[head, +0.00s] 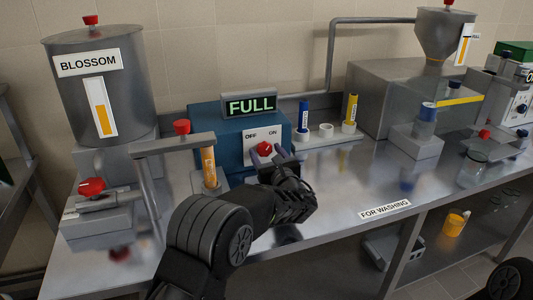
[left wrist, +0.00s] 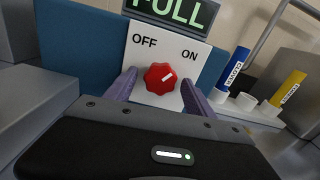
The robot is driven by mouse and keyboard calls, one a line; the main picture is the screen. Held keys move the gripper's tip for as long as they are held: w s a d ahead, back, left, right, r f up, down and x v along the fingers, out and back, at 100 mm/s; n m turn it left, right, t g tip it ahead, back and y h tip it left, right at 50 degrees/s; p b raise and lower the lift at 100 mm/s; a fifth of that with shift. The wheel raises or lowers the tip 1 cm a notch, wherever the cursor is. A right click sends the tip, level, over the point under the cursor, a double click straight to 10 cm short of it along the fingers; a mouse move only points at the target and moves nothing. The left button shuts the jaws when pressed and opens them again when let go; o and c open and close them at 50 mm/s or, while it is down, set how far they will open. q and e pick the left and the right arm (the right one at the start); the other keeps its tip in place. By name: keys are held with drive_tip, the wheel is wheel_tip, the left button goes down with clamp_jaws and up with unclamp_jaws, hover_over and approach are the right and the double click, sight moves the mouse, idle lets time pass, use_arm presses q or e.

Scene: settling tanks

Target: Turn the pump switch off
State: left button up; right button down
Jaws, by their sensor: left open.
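The pump switch is a red knob (head: 264,148) on a white plate marked OFF at left and ON at right, on the front of a blue box (head: 228,142). In the left wrist view the knob (left wrist: 160,78) has a white mark pointing up and right, toward ON. A sign (head: 250,104) on the box reads FULL in green. My left gripper (head: 267,157) is open in front of the plate. In the left wrist view its two purple fingers (left wrist: 160,92) stand on either side of the knob; I cannot tell whether they touch it. My right gripper is not in view.
A steel BLOSSOM tank (head: 100,85) and a red-handled valve (head: 92,187) stand at left. An orange-filled tube (head: 209,168) stands close left of my gripper. Blue (head: 303,117) and yellow (head: 351,108) tubes stand in white holders at right. The steel bench front is mostly clear.

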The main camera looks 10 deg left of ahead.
use_arm(q)
drive_tip(key=shift+c, duration=0.2)
clamp_jaws()
drive_tip(key=shift+f+n+b, duration=0.15)
drive_tip(key=shift+n+b, duration=0.15)
drive_tip(key=shift+b, duration=0.55)
drive_tip(key=n+b, duration=0.4)
drive_tip(key=b, duration=0.3)
drive_tip(key=n+b, duration=0.4)
drive_tip(key=b, duration=0.3)
drive_tip(key=shift+d+f+n+b, duration=0.1)
drive_tip(key=shift+f+n+b, duration=0.1)
drive_tip(key=shift+n+b, duration=0.2)
drive_tip(key=n+b, duration=0.3)
drive_tip(key=b, duration=0.1)
drive_tip(key=shift+r, duration=0.2)
drive_tip(key=shift+r+n+b, duration=0.2)
drive_tip(key=shift+n+b, duration=0.6)
drive_tip(key=shift+n, duration=0.1)
drive_tip(key=shift+o, duration=0.2)
unclamp_jaws()
